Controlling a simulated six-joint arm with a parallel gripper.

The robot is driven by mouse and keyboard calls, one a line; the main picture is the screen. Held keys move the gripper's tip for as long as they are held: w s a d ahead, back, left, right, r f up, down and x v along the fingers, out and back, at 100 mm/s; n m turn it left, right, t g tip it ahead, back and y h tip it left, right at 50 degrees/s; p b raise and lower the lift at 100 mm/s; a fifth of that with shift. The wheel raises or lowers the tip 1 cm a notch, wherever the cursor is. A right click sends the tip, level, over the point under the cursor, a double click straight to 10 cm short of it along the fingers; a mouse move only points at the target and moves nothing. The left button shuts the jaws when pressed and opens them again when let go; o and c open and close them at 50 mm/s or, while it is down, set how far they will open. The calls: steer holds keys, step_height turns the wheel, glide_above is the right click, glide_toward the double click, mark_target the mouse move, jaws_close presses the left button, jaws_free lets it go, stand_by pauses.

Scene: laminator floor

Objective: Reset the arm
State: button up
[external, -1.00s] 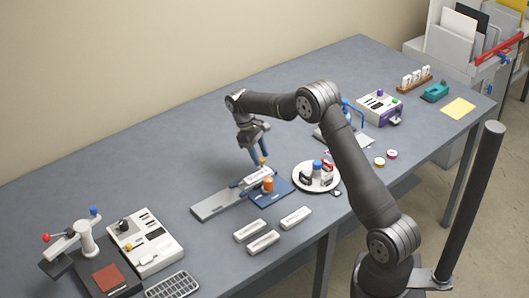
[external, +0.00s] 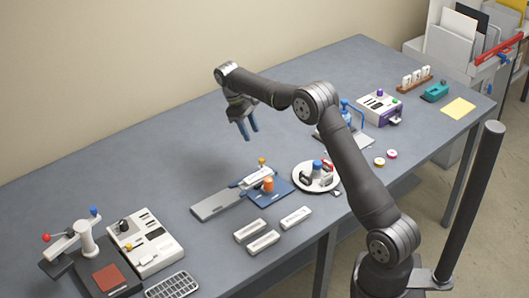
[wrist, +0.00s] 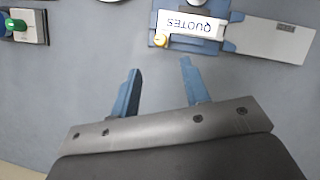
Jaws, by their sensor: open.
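My gripper (external: 246,130) is open and empty, held above the grey table behind the blue fixture. Its two blue fingers also show apart in the wrist view (wrist: 158,78), with only bare table between them. The blue fixture (external: 262,197) holds a white block, which reads "QUOTES" in the wrist view (wrist: 192,25). An orange cylinder (external: 268,184) stands on the fixture, and a small yellow knob (external: 262,161) is at its back. A grey plate (external: 215,206) extends to the left of the fixture.
Several white blocks (external: 262,242) lie in front of the fixture. A round white tray (external: 300,178) with stamps stands to its right. A machine with a purple knob (external: 379,106) is at the back right. A white unit (external: 145,245) is at the left. The table around my gripper is clear.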

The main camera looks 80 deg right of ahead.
mark_target(262, 159)
steer(key=x, duration=1)
steer(key=shift+s, duration=0.1)
steer(key=n, duration=0.2)
steer(key=n+h, duration=0.1)
steer(key=shift+a+r+n+g+h, duration=0.2)
steer(key=shift+n+g+h, duration=0.1)
steer(key=shift+n, duration=0.1)
steer(key=n+h, duration=0.1)
steer(key=n, duration=0.1)
steer(key=n+h, duration=0.1)
steer(key=n, duration=0.2)
steer(key=shift+a, duration=0.2)
steer(key=n+t+h, duration=0.1)
steer(key=n, duration=0.3)
steer(key=shift+a, duration=0.15)
steer(key=n+t, duration=0.1)
steer(key=n, duration=0.1)
steer(key=n+h, duration=0.1)
steer(key=n, duration=0.2)
steer(key=shift+s+a+f+t, duration=0.1)
steer(key=shift+s+t, duration=0.05)
steer(key=shift+t, duration=0.25)
steer(key=shift+o, duration=0.2)
